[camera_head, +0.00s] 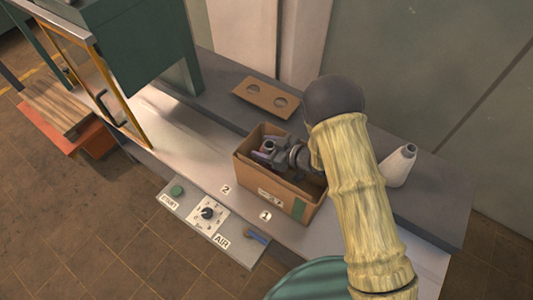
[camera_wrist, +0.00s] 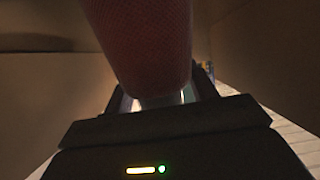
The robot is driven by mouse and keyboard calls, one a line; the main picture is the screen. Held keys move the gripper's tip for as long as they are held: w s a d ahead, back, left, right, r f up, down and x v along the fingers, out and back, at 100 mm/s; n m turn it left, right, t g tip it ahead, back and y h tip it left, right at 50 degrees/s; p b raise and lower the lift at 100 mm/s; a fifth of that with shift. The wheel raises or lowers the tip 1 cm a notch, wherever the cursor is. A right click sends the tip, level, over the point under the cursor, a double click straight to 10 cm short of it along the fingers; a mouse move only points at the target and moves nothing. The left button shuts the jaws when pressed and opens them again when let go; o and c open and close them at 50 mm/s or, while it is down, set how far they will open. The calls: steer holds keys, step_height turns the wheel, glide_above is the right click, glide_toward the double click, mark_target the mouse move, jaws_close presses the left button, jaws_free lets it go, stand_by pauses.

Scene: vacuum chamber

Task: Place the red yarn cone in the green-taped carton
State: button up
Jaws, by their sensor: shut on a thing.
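The cardboard carton (camera_head: 252,175) stands open on the bench, with a small green tape patch at its front right corner. My gripper (camera_head: 266,152) reaches into the carton's opening. In the wrist view the red yarn cone (camera_wrist: 148,42) rises between the fingers, with its pale lower end gripped. Brown cardboard walls show on both sides of it. In the head view the red cone is hidden by my gripper and the carton. I cannot tell whether it touches the carton's floor.
A cardboard plate with two holes (camera_head: 266,96) lies on the raised grey ledge behind. A control panel (camera_head: 208,213) with START and AIR labels is in front. A green machine with an amber-framed door (camera_head: 107,82) stands left.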

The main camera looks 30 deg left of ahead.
steer(key=shift+f+p, duration=0.45)
steer(key=shift+f, duration=1.7)
steer(key=o, duration=1.7)
steer(key=shift+c, duration=0.2)
steer(key=b+v, duration=0.2)
steer(key=v, duration=0.5)
steer(key=shift+d, duration=0.25)
steer(key=shift+s+r, duration=0.1)
steer(key=shift+r, duration=0.15)
